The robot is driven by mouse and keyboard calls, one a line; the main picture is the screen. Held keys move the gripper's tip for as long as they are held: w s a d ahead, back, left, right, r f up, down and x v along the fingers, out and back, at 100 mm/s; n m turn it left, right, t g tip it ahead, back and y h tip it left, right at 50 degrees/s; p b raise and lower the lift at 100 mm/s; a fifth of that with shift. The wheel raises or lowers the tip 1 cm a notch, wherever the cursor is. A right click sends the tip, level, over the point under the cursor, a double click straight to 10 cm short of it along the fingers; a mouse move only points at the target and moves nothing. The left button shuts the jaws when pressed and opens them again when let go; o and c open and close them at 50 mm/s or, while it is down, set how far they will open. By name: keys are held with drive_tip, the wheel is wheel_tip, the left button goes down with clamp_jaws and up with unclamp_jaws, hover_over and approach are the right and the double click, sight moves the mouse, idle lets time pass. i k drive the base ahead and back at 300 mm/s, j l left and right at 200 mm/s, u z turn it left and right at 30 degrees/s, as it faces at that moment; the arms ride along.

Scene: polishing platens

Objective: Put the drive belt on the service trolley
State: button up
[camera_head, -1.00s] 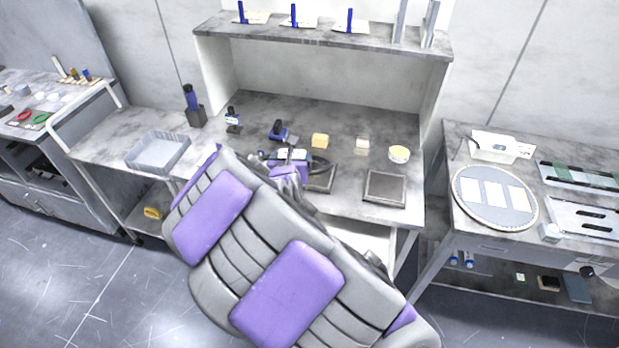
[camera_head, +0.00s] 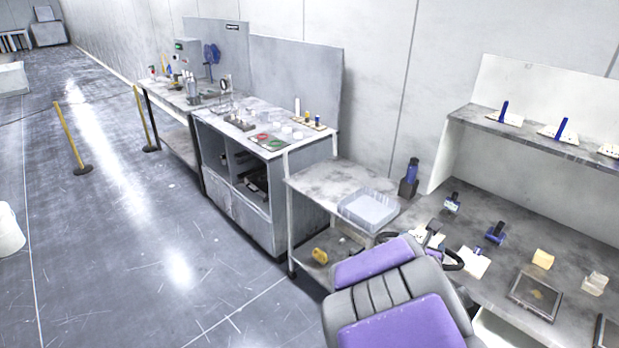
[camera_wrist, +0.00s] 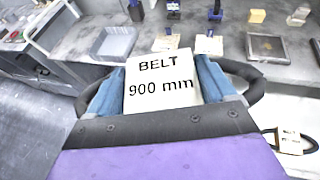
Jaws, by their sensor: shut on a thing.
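The drive belt is a black loop (camera_head: 453,262) with a white tag. In the wrist view the tag (camera_wrist: 160,82) reads "BELT 900 mm", and the black loop (camera_wrist: 256,84) shows to its right. My gripper (camera_wrist: 160,88) is shut on the belt at the tag, between blue finger pads. In the head view my gripper (camera_head: 432,246) is partly hidden by my arm, above the workbench's left end. The service trolley (camera_head: 322,184) stands left of the workbench, with a grey top, a white frame and a lower shelf.
A pale blue tray (camera_head: 368,210) takes up the trolley top's right side; the left part is bare. A yellow item (camera_head: 320,256) lies on the lower shelf. A dark holder (camera_head: 409,187) stands behind the tray. A grey cabinet (camera_head: 250,205) stands left of the trolley.

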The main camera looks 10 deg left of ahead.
sight(331, 181)
drive_tip(key=i+j, duration=0.35)
drive_tip(key=j, duration=0.2)
drive_tip(key=i+j, duration=0.4)
drive_tip(key=j, duration=0.15)
drive_tip(key=i+j, duration=0.35)
drive_tip(key=j, duration=0.2)
drive_tip(key=i+l, duration=0.1)
drive_tip(key=i, duration=1.05)
drive_tip(key=j+u, duration=0.05)
